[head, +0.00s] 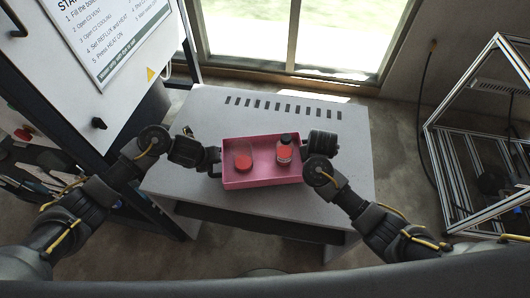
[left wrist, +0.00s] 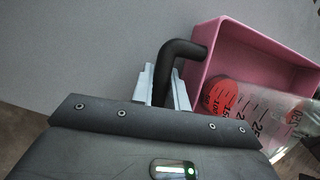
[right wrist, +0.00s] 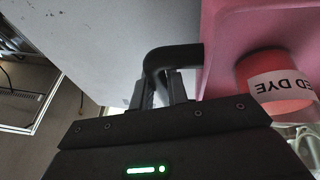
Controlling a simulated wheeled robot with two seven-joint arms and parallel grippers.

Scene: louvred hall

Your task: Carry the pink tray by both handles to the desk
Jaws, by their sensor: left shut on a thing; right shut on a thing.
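The pink tray (head: 262,183) is over the grey desk (head: 345,165) in the head view; I cannot tell whether it touches the top. It looks about level. It holds a clear beaker with red contents (head: 243,160) on its left and a bottle labelled red dye (head: 284,150) on its right. My left gripper (left wrist: 165,85) is shut on the tray's black left handle (left wrist: 180,50). My right gripper (right wrist: 160,88) is shut on the black right handle (right wrist: 170,57). In the head view my wrists partly hide both handles.
A white cabinet with an instruction sign (head: 115,30) stands at the left of the desk. A metal frame rack (head: 480,130) stands at the right, apart from it. A row of dark slots (head: 283,106) runs along the desk's far side. Bare desk surface surrounds the tray.

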